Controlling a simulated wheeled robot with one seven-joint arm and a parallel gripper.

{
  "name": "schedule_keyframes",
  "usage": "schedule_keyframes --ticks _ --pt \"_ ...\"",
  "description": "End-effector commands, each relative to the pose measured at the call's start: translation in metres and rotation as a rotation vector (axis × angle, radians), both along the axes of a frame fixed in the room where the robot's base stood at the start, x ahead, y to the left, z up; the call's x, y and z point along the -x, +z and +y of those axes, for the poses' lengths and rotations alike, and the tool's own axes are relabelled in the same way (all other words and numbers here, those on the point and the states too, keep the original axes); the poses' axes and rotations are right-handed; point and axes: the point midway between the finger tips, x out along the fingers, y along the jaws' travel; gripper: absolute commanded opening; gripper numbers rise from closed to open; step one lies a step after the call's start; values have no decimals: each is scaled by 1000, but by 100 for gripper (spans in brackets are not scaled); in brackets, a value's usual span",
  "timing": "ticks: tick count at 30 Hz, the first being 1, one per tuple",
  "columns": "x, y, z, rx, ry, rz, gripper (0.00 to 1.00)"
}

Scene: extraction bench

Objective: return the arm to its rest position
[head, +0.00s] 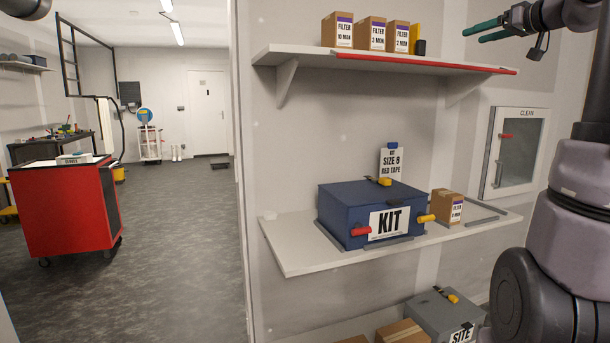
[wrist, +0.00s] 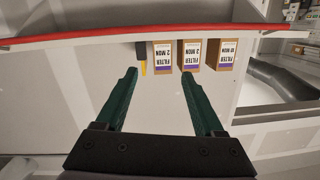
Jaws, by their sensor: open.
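In the wrist view my gripper (wrist: 158,88) is open and points toward the upper shelf, which appears upside down. My arm runs down the right side of the head view, in front of the wall.
The upper shelf (head: 340,57) holds several filter boxes (head: 377,34). The lower shelf (head: 290,250) holds a blue KIT box (head: 345,205) and one filter box (head: 447,206). A CLEAN cabinet (head: 515,152) is on the wall near my arm. Open floor lies left, around a red cart (head: 65,215).

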Motion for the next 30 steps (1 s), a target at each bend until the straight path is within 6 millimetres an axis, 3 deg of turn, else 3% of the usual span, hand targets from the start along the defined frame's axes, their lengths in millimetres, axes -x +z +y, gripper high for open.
schedule_keyframes --ticks 5,11,14,19,24,30 --pt "17 -20 38 -62 38 120 70" --pt "52 -58 94 -139 66 327 70" --pt "81 -87 130 -172 65 469 70" --pt "155 -154 187 -189 -25 742 70" --pt "219 -214 209 -167 -195 893 70" --pt "255 -250 208 -150 -338 925 70"
